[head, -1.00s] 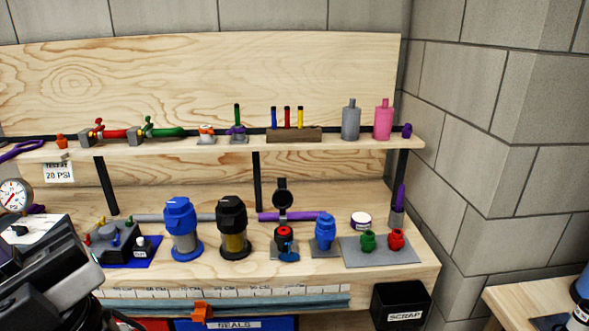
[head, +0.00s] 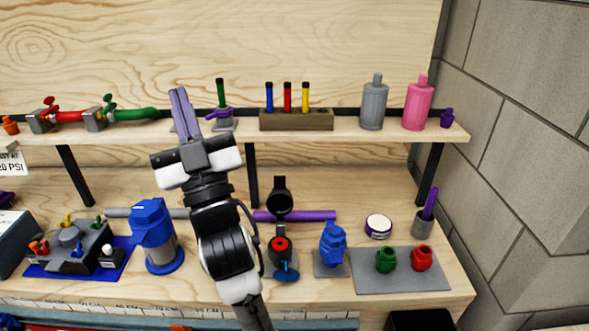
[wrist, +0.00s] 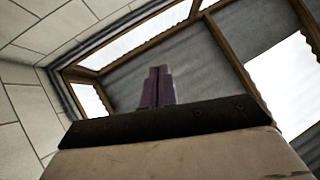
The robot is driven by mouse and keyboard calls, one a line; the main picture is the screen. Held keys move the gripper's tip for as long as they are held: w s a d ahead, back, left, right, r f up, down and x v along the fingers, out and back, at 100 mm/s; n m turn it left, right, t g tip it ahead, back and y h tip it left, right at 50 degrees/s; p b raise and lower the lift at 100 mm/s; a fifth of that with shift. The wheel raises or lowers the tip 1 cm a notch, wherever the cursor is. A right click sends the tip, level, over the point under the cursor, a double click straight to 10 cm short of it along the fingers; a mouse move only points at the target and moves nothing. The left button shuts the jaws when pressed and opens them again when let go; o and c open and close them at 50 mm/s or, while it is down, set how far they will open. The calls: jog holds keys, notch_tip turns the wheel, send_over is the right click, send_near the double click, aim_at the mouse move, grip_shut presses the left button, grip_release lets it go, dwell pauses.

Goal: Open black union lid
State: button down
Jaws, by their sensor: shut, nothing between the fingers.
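My gripper (head: 180,90) is shut and empty, with its fingers pointing up in front of the shelf; the fingers also show in the wrist view (wrist: 157,70). A black round part (head: 279,185), possibly the black union lid, stands upright to the right of my arm, above a black fitting with a red ring (head: 280,246) and a blue handle (head: 286,271). My gripper is up and left of it, apart. The black-topped filter housing seen earlier is hidden behind my arm. The wrist view shows no bench object.
A blue filter housing (head: 152,236) stands just left of my arm. A blue union (head: 333,243) and green (head: 386,259) and red (head: 421,257) fittings stand to the right. The shelf (head: 375,136) overhangs the bench and carries bottles and markers. A purple pipe (head: 315,216) lies behind.

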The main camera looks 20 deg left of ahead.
aim_at(280, 193)
jog(key=w+d+f+m+g+h, duration=0.3)
jog(key=w+d+f+m+h, duration=0.8)
jog(key=w+d+f+h, duration=1)
jog(key=w+a+f+m+g+y, duration=0.2)
jog(key=w+a+f+g+y, duration=0.2)
jog(key=w+f+g+y, duration=0.7)
jog(key=s+d+r+m+g+y, duration=0.1)
jog(key=s+r+m+g+y, duration=0.1)
jog(key=s+r+g+y, duration=0.4)
jog(key=s+a+t+y+p, duration=0.1)
jog(key=s+a+p, duration=0.1)
jog(key=a+p, duration=0.4)
jog(key=a, duration=0.2)
jog(key=shift+s+a+r, duration=0.15)
jog(key=shift+s+a, duration=0.25)
